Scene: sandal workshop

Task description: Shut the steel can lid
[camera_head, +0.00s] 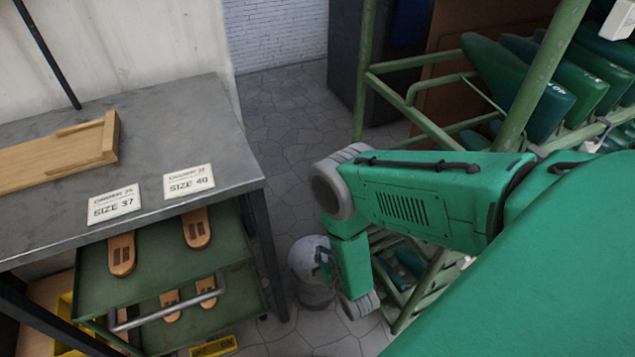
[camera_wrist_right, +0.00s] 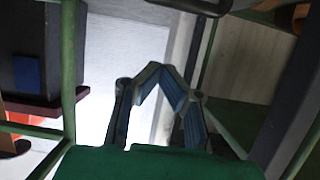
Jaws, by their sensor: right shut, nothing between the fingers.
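A pale grey, rounded steel can (camera_head: 309,287) stands on the floor in the head view, low in the middle, between the bench and the green rack. My right arm partly covers it, and I cannot tell how its lid sits. My right gripper (camera_head: 323,264) is small and dark in front of the can's upper part; I cannot tell whether it touches. In the right wrist view the fingers of my right gripper (camera_wrist_right: 163,70) come together at the tips, shut and empty. The can is not clearly seen there. My left gripper is not in view.
A metal bench (camera_head: 190,103) on the left carries a wooden tray (camera_head: 60,155) and two size cards. A green shelf trolley (camera_head: 160,259) with sandal soles stands below. A green rack (camera_head: 415,118) holds shoe forms on the right. Stone floor (camera_head: 290,115) is free behind.

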